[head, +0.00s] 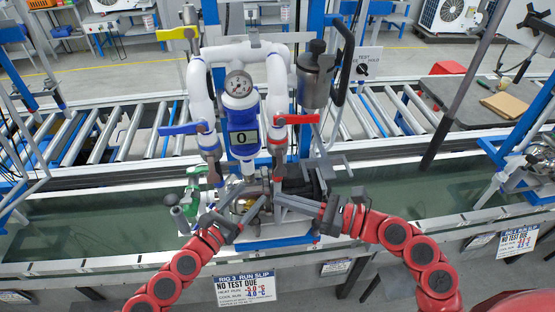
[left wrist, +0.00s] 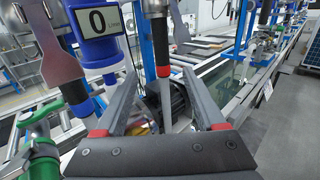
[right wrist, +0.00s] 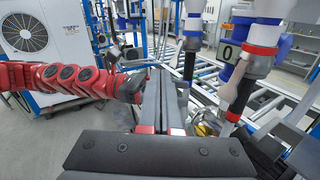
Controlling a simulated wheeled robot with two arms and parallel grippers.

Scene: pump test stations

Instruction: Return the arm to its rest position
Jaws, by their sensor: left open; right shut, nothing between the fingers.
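My left gripper (head: 238,206) reaches in from the left to the front of the pump rig. In the left wrist view its two grey fingers (left wrist: 158,78) stand wide apart, with no object held between them. My right gripper (head: 285,199) reaches in from the right at the rig's base. In the right wrist view its fingers (right wrist: 165,95) lie side by side, shut and empty. Both red arms are extended over the front of the bench. The fingers of the two grippers appear close together in the head view; I cannot tell whether they touch.
The rig has white pipes (head: 278,80), a blue meter (head: 243,140) reading 0, a red lever (head: 297,118), a blue lever (head: 182,129) and a green valve (head: 193,185). A metal canister (head: 315,78) stands at its right. A slip sign (head: 245,289) hangs in front. Rollers (head: 110,135) run behind.

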